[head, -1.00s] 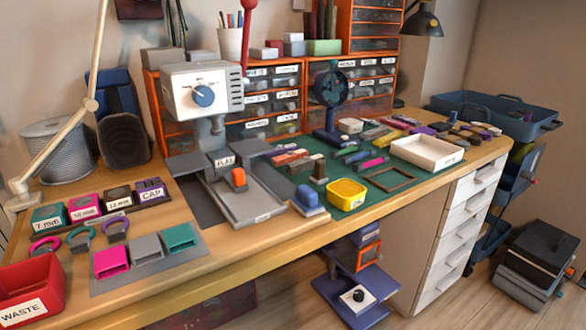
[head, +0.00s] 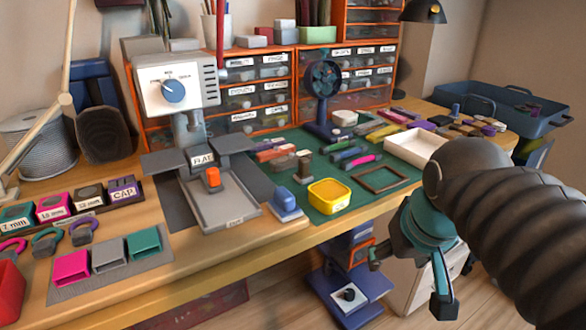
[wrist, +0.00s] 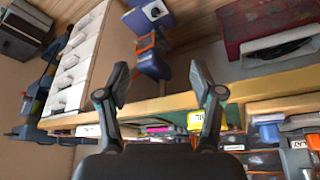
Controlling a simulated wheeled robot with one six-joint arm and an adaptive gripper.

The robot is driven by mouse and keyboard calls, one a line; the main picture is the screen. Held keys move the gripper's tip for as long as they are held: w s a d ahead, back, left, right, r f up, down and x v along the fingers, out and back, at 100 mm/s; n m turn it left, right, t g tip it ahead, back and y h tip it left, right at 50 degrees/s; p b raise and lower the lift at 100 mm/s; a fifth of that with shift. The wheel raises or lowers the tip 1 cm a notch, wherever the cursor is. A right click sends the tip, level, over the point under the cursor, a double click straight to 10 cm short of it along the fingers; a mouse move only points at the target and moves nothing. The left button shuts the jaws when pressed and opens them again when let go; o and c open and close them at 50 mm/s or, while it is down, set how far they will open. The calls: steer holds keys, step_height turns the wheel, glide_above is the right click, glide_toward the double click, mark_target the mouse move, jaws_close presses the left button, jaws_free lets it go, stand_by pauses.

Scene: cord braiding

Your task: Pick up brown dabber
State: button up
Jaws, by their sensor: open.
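A small brown upright piece (head: 304,166), which looks like the brown dabber, stands on the green mat (head: 340,222) behind the yellow tub (head: 329,195). I cannot pick it out in the wrist view. My gripper (head: 410,282) is open and empty, in front of the table's edge at the right and well apart from the brown piece. In the wrist view my gripper (wrist: 158,92) shows two spread fingers with nothing between them. That view looks upside down, with the table's front edge (wrist: 265,103) beyond the fingers.
A blue dabber-like block (head: 286,203) and an empty brown frame (head: 380,179) flank the yellow tub. The white tray (head: 420,148) lies behind my arm. The press (head: 180,90) stands left of the mat. A blue stand (head: 345,285) is below the table.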

steer(key=w+a+r+n+g+p, duration=0.25)
steer(key=w+a+r, duration=0.35)
steer(key=w+r, duration=0.65)
step_height(320, 180, up, 3)
steer(key=n+g+p, duration=0.1)
steer(key=n+g, duration=0.1)
steer(key=n, duration=0.2)
glide_above(304, 158)
steer(key=shift+m, duration=0.35)
steer(key=f, duration=0.2)
steer(key=f+b, duration=0.1)
steer(key=f, duration=0.4)
steer(key=shift+s+d+f, duration=0.2)
steer(key=shift+d+f, duration=0.05)
steer(key=shift+f, duration=0.1)
steer(key=shift+w+a+f+b, duration=0.15)
steer(key=shift+f+b, duration=0.15)
steer(key=shift+f, duration=1.1)
steer(key=shift+s+a+f+b, duration=0.1)
steer(key=shift+f+b, duration=0.15)
steer(key=shift+f, duration=1.15)
steer(key=shift+c, duration=0.3)
steer(key=c, duration=1)
